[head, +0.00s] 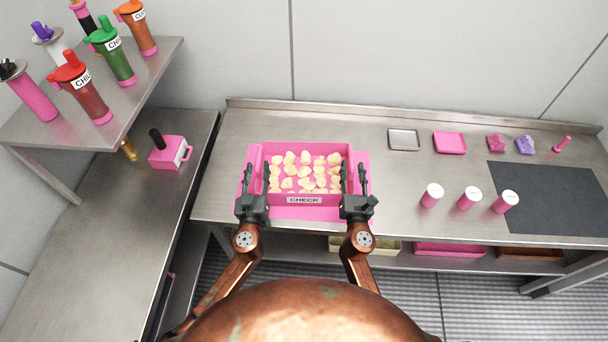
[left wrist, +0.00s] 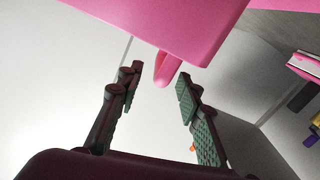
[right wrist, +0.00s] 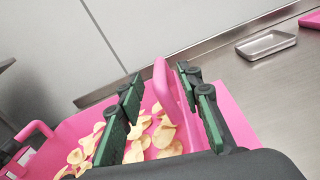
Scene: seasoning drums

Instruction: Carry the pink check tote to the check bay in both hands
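The pink check tote (head: 328,199) holds many pale chips and has a CHECK label on its front wall. It is over a pink mat (head: 363,164) on the steel counter; whether it rests flat cannot be told. My left gripper (head: 255,180) is at the tote's left end, fingers apart, with the pink handle (left wrist: 163,70) near the gap between its tips. My right gripper (head: 354,180) is at the right end, its open fingers on either side of the other handle (right wrist: 161,82), with gaps visible.
The steel counter (head: 400,180) has small trays (head: 404,139), several pink-and-white shakers (head: 469,198) and a dark mat (head: 555,195) to the right. A side bench with a pink boxy item (head: 168,153) and a shelf of seasoning drums (head: 85,90) stand at left.

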